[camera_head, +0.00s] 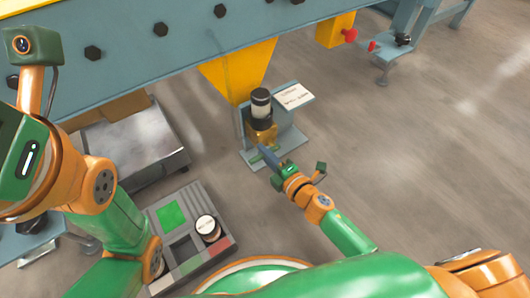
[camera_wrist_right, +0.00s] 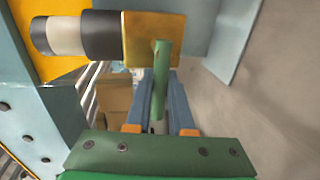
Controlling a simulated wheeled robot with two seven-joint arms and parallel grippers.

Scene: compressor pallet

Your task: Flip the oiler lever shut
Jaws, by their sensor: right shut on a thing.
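The oiler (camera_head: 261,103) stands on a blue-grey bracket, a dark and white cylinder above a brass block (camera_head: 262,132). In the right wrist view the brass block (camera_wrist_right: 152,38) carries a green lever (camera_wrist_right: 161,62), which points from the block toward my palm. My right gripper (camera_head: 268,156) is at the front of the block. Its blue-grey fingers (camera_wrist_right: 160,95) are shut on the lever, one on each side; the lever's far end is partly hidden between them.
A grey tray (camera_head: 158,217) with a green square and a round jar (camera_head: 208,228) lies at lower left. A metal platform (camera_head: 140,150) stands behind it. The blue beam (camera_head: 160,55) and yellow bracket (camera_head: 238,72) are above the oiler.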

